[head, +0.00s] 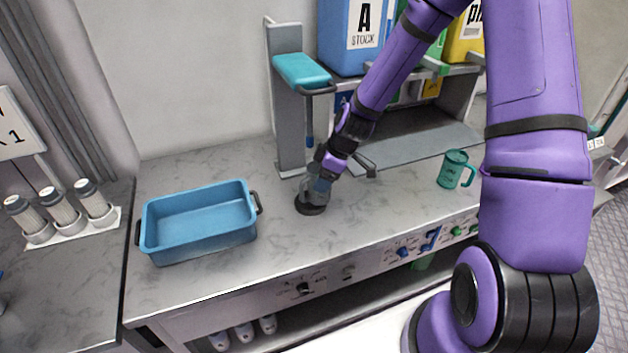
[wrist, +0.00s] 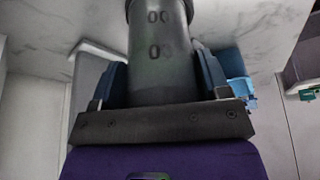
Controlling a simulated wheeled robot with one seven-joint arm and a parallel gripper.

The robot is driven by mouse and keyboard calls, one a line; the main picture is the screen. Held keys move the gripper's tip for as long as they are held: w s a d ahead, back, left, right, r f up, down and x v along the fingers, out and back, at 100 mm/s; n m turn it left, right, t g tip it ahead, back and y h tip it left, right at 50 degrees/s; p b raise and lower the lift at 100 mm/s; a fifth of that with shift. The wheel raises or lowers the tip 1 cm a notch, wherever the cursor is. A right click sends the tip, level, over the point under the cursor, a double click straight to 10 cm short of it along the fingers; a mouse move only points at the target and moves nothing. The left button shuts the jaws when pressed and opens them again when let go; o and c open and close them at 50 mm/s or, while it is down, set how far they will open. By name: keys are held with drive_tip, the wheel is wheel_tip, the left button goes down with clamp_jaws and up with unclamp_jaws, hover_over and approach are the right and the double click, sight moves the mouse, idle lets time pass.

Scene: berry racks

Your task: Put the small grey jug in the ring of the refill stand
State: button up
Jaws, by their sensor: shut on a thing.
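The small grey jug (head: 313,194) is low over the counter below the refill stand's head, partly hidden by my gripper (head: 323,178).
A blue tray (head: 200,220) with dark handles stands left of the jug. A green mug (head: 454,168) stands to the right. Large blue and yellow containers (head: 350,40) sit on a shelf behind my arm. The counter between tray and jug is clear.

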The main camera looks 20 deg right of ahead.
sight(314, 181)
drive_tip(key=shift+w+a+f, duration=0.45)
drive_tip(key=shift+a+f, duration=0.25)
drive_tip(key=shift+a, duration=0.15)
drive_tip(key=shift+w+a+f, duration=0.2)
drive_tip(key=shift+f, duration=0.1)
drive_tip(key=shift+f, duration=0.15)
drive_tip(key=o, duration=1.2)
drive_tip(key=shift+c, duration=0.2)
